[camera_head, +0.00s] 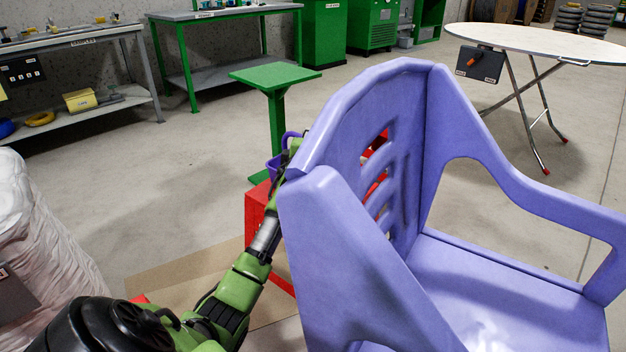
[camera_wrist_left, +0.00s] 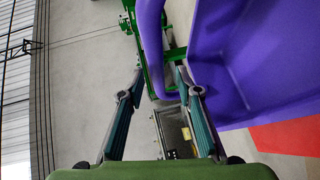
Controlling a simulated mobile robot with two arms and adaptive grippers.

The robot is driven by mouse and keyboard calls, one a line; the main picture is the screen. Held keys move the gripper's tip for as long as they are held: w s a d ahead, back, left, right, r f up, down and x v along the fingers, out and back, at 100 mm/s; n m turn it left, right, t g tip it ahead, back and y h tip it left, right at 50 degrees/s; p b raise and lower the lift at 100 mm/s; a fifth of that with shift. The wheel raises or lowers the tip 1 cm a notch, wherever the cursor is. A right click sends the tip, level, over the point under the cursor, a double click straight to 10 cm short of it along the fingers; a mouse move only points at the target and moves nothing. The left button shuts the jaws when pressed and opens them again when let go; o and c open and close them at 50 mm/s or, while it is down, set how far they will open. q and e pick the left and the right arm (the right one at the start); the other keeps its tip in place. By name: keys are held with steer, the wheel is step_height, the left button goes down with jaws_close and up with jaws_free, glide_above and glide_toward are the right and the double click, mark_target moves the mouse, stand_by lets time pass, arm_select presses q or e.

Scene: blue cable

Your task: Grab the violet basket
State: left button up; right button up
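The violet basket (camera_head: 273,165) stands behind the lilac chair in the head view, mostly hidden by the chair and my left arm. It appears to rest on a red box (camera_head: 256,208). In the left wrist view the basket's violet body (camera_wrist_left: 250,60) fills the upper right. Its curved handle (camera_wrist_left: 151,40) comes down between the fingers of my left gripper (camera_wrist_left: 157,78). The fingers are spread wide, with gaps visible on both sides of the handle. In the head view my left gripper (camera_head: 291,152) is beside the basket, partly hidden by the chair. My right gripper is not in view.
The large lilac chair (camera_head: 480,270) fills the right foreground, close to my left arm. A green stand (camera_head: 276,78) is behind the basket. A white wrapped bundle (camera_head: 40,250) is at left. Workbenches (camera_head: 226,14) and an oval folding table (camera_head: 540,42) stand farther back. Floor at centre left is clear.

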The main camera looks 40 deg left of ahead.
arm_select(q)
steer(key=shift+w, duration=0.1)
steer(key=shift+c, duration=0.4)
jaws_close()
